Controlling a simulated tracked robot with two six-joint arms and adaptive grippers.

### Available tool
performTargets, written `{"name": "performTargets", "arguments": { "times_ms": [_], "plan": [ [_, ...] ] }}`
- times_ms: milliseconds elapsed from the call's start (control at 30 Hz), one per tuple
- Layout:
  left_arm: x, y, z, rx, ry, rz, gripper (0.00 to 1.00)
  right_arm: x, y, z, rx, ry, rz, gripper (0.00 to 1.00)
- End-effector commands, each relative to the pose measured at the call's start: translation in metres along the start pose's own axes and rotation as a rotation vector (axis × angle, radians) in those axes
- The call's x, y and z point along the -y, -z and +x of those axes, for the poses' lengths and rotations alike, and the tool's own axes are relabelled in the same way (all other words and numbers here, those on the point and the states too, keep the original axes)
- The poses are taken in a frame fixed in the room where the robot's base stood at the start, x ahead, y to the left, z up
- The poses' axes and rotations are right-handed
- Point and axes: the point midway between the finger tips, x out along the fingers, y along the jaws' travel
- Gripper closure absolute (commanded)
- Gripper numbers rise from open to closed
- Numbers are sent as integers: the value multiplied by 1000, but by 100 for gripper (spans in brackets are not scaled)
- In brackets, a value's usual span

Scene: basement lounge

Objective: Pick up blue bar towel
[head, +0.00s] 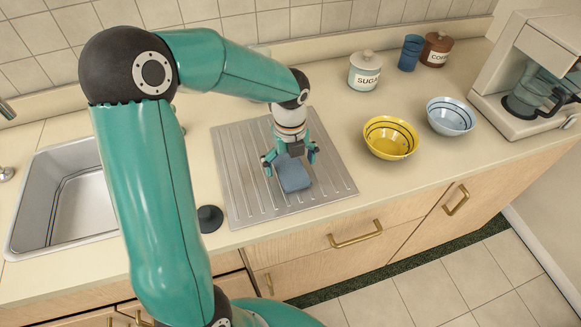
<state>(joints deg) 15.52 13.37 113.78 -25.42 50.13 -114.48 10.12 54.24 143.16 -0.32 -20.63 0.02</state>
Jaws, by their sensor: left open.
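A folded blue bar towel (292,176) lies on the grooved metal drainboard (245,196) to the right of the sink. My left gripper (290,164) points down at the towel, with its fingers open on either side of it. The towel's back part is hidden under the gripper. I cannot tell whether the fingers touch it. My right gripper does not show.
A sink (84,205) is on the left. A black stopper (209,218) is near the counter's front edge.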

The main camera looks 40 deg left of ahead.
Motion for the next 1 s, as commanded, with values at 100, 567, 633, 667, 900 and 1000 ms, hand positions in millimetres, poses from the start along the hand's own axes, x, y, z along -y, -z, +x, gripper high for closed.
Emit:
{"name": "performTargets", "arguments": {
  "times_ms": [100,567,633,667,900,1000],
  "plan": [
    [0,0,0,0,0,0,8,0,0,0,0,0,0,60],
    [0,0,0,0,0,0,64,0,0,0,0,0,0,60],
    [0,0,-1,0,0,0,64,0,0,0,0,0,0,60],
    [0,0,-1,0,0,0,64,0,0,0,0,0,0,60],
    [0,0,-10,2,0,0,64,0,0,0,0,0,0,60],
    [0,-1,-21,3,2,0,64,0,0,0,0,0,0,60]
  ]
}}
